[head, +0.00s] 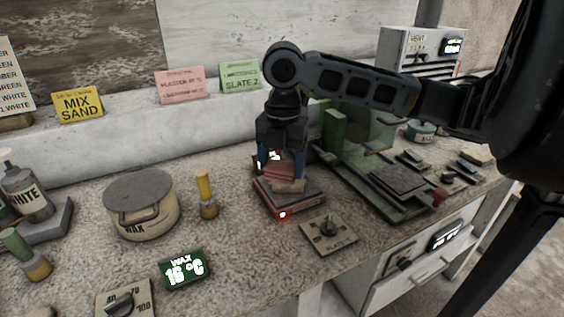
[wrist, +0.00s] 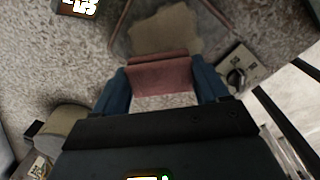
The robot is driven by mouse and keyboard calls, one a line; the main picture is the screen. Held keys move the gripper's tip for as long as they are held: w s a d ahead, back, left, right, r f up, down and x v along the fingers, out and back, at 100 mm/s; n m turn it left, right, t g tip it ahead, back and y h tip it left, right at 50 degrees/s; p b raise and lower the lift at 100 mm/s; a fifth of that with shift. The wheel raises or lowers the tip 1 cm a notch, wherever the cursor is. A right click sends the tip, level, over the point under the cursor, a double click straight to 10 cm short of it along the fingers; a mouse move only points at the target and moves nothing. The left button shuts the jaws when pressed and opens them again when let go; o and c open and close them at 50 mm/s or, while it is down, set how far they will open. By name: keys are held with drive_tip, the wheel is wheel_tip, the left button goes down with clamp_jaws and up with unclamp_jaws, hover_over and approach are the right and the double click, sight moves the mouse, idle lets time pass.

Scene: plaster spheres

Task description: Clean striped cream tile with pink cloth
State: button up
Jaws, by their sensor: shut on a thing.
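My gripper (head: 283,160) is shut on a folded pink cloth (head: 279,173), which also shows between the two blue fingers in the wrist view (wrist: 160,76). The gripper points down over a low plate with a grey top and red front (head: 285,212). A cream piece lies on the grey top under the cloth (head: 290,187); in the wrist view it is a pale, uneven shape just beyond the cloth (wrist: 172,30). I cannot make out stripes on it. The cloth hides part of it, and I cannot tell whether they touch.
A plate dial (head: 328,232) sits close in front on the right. A green-based machine (head: 385,190) stands to the right. A wax pot (head: 142,208), a yellow-handled tool (head: 207,195) and a wax display (head: 184,269) are to the left. Speckled counter is clear between them.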

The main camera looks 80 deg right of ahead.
drive_tip(key=shift+f+b, duration=0.5)
drive_tip(key=shift+f, duration=0.15)
drive_tip(key=shift+s+r, duration=0.1)
drive_tip(key=shift+s, duration=0.95)
drive_tip(key=shift+w, duration=2.1)
drive_tip(key=shift+s, duration=2.1)
